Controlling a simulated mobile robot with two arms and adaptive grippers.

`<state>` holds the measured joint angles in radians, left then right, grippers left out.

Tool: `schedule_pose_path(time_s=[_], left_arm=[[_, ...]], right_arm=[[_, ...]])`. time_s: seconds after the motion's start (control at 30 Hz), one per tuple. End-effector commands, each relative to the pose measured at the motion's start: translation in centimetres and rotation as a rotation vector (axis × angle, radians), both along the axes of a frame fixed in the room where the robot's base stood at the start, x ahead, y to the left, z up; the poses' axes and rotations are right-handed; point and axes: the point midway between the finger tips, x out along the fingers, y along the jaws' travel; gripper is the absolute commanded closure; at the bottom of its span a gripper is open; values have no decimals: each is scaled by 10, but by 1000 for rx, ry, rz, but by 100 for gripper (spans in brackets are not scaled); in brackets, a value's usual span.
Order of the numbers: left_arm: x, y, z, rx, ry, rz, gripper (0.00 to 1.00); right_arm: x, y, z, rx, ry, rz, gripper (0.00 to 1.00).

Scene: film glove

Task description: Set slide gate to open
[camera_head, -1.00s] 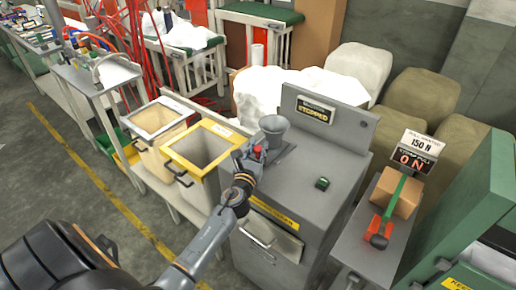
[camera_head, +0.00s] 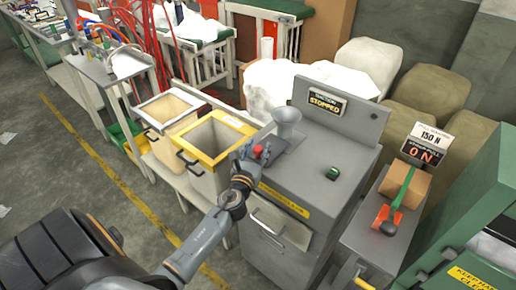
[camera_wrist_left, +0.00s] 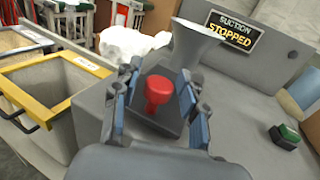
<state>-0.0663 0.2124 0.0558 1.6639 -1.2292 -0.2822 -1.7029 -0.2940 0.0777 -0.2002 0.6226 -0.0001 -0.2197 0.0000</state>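The slide gate's red knob (camera_head: 258,151) sits on top of the grey machine, in front of a grey funnel (camera_head: 287,122). In the left wrist view the red knob (camera_wrist_left: 157,90) stands between the two fingers of my left gripper (camera_wrist_left: 156,100), with a gap visible on each side. The left gripper (camera_head: 248,158) reaches over the machine's front left edge in the head view. It is open around the knob and not visibly pressing on it. The gate plate is mostly hidden. A sign (camera_head: 325,103) reads "SUCTION STOPPED". My right gripper is not in view.
A green button (camera_head: 333,173) is on the machine top (camera_head: 310,190). Yellow-rimmed (camera_head: 220,150) and white-rimmed (camera_head: 168,112) bins stand to the left.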

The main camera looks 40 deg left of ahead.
Motion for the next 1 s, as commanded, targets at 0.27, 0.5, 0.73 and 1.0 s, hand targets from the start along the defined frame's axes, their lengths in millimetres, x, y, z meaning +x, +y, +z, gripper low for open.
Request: schedule_pose_path(time_s=[0.27, 0.5, 0.73, 1.0], left_arm=[[0, 0, 0, -1, 0, 0, 49], [-21, -7, -1, -2, 2, -2, 49], [-69, -22, -2, -2, 3, 0, 49], [-107, -35, -1, -1, 2, 0, 49]], right_arm=[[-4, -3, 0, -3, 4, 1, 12], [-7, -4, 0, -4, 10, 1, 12], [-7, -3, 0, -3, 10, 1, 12], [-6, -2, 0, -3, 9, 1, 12]])
